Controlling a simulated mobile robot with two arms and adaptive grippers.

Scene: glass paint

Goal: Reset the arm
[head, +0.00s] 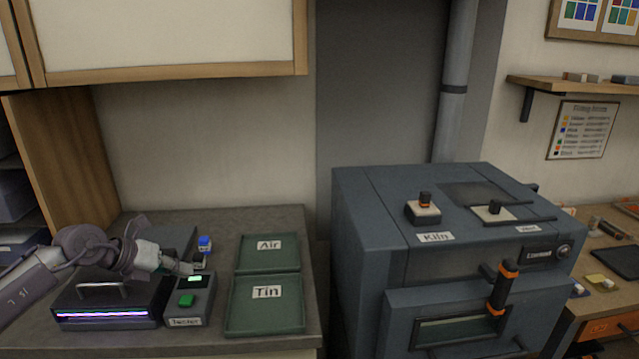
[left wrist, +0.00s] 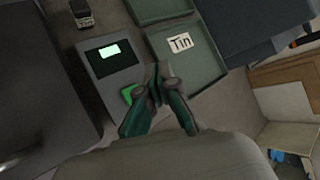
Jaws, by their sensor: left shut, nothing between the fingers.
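My left arm comes in from the left in the head view. Its gripper (head: 188,268) is over the back of the tester, a small grey box (head: 200,310) with a lit green screen and a green button (head: 186,300). In the left wrist view the gripper (left wrist: 162,72) is shut and empty, with its fingertips between the green button (left wrist: 130,94) and the Tin tray (left wrist: 205,80). Whether it touches the tester cannot be told. My right gripper is not in view.
The Air tray (head: 285,262) and Tin tray (head: 294,325) lie right of the tester. A small blue-topped object (head: 204,243) stands behind it. A dark box with a glowing purple slot (head: 108,315) is at left. The kiln (head: 365,240) stands beyond a gap at right. A cabinet (head: 170,70) hangs above.

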